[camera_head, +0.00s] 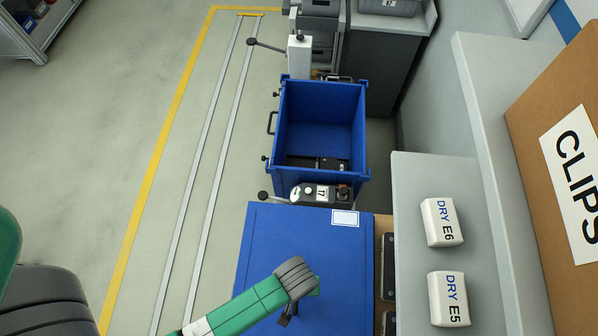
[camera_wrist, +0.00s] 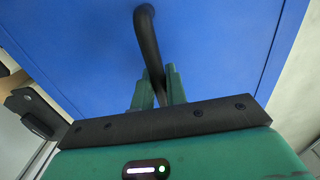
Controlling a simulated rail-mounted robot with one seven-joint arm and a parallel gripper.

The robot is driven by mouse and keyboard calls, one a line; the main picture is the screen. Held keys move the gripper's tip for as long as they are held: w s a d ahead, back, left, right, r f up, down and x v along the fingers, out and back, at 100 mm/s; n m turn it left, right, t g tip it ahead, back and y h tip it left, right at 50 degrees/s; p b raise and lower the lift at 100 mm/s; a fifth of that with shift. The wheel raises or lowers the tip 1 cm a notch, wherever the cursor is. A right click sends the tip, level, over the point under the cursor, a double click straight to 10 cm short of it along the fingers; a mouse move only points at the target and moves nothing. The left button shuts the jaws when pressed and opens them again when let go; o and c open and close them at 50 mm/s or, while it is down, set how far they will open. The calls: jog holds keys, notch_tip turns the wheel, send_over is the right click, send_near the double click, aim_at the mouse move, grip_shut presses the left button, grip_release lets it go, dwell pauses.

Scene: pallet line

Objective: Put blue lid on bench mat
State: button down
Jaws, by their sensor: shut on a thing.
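The blue lid (camera_head: 290,240) is a large flat blue panel low in the head view, with a white label at its top right corner. In the wrist view the lid (camera_wrist: 225,50) fills most of the picture, with a dark curved handle (camera_wrist: 146,30). My gripper (camera_wrist: 160,88) has its two green fingers shut on this handle. In the head view my arm covers part of the lid, and the fingers are mostly hidden. Whether the lid rests on something or hangs free, I cannot tell. I cannot make out a bench mat in either view.
An open blue bin (camera_head: 321,105) stands beyond the lid, with dark items at its bottom. A control box marked 17 (camera_head: 317,193) sits between them. White packs DRY E6 (camera_head: 441,222) and DRY E5 (camera_head: 448,299) lie on a grey ledge at right.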

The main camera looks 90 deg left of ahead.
jog(key=shift+w+d, duration=0.2)
jog(key=shift+d, duration=0.05)
jog(key=shift+w+d+f, duration=0.1)
jog(key=shift+d+f, duration=0.05)
jog(key=shift+f, duration=0.75)
jog(key=shift+w+d+f, duration=0.1)
jog(key=shift+d+f, duration=0.05)
jog(key=shift+f, duration=0.75)
jog(key=c, duration=1.4)
grip_release()
notch_tip(320, 180, up, 12)
jog(key=shift+s+p, duration=0.1)
jog(key=shift+p, duration=0.45)
